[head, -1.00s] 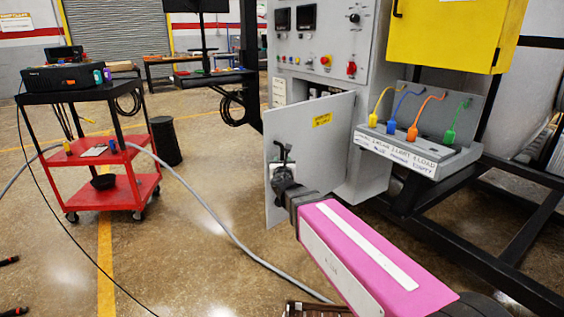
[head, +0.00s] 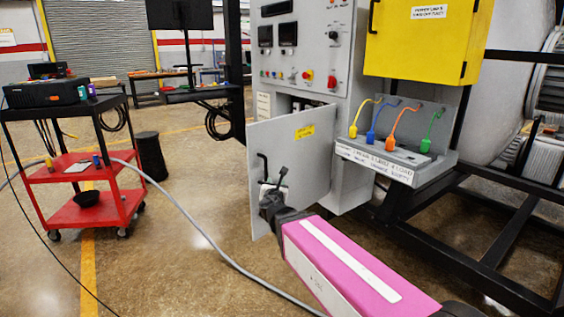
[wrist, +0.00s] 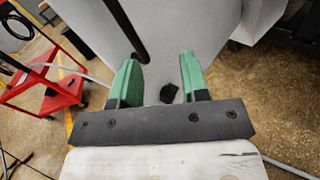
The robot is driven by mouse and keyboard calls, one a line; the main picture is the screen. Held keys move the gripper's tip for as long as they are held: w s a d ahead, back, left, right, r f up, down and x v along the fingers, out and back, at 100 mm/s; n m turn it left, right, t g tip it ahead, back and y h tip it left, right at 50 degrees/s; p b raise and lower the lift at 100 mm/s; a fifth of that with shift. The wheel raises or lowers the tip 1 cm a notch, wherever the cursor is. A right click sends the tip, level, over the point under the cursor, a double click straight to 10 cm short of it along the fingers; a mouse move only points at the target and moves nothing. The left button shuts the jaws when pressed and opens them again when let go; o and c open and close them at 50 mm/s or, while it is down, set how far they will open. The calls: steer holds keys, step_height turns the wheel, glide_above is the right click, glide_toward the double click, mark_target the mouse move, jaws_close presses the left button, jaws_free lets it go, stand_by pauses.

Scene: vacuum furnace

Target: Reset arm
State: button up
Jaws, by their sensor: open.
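My arm is pink with a white stripe and reaches from the lower right in the head view. My gripper (head: 276,187) is in front of the open grey cabinet door (head: 312,160). In the wrist view my gripper (wrist: 158,82) shows two green fingers set wide apart with nothing held between them. A black door handle (wrist: 128,30) rises just left of the fingers in the wrist view, apart from any grip. A small dark spot lies between the fingers; I cannot tell what it is.
A red cart (head: 90,208) stands at the left, with a grey cable (head: 205,238) across the floor. The grey control cabinet (head: 318,65), a yellow box (head: 425,40) and a holder with coloured plugs (head: 400,160) are behind and right.

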steer(key=s+d+f+m+g+h, duration=0.2)
steer(key=d+f+m+g+h, duration=0.15)
steer(key=d+f+m, duration=0.45)
steer(key=s+d+f+m+g+h, duration=0.1)
steer(key=d+f+m+g+h, duration=0.3)
steer(key=d+m, duration=0.8)
steer(key=s+d+f+m+g+y, duration=0.2)
steer(key=s+f+m+g+y, duration=0.1)
steer(key=s+f+m+g, duration=0.2)
steer(key=s+d+f+m+g+y, duration=0.3)
steer(key=s+f+m+g+y, duration=0.1)
steer(key=m, duration=0.5)
steer(key=shift+s+d+f+g, duration=0.35)
steer(key=shift+s+f+g, duration=0.2)
steer(key=shift+s+f, duration=0.85)
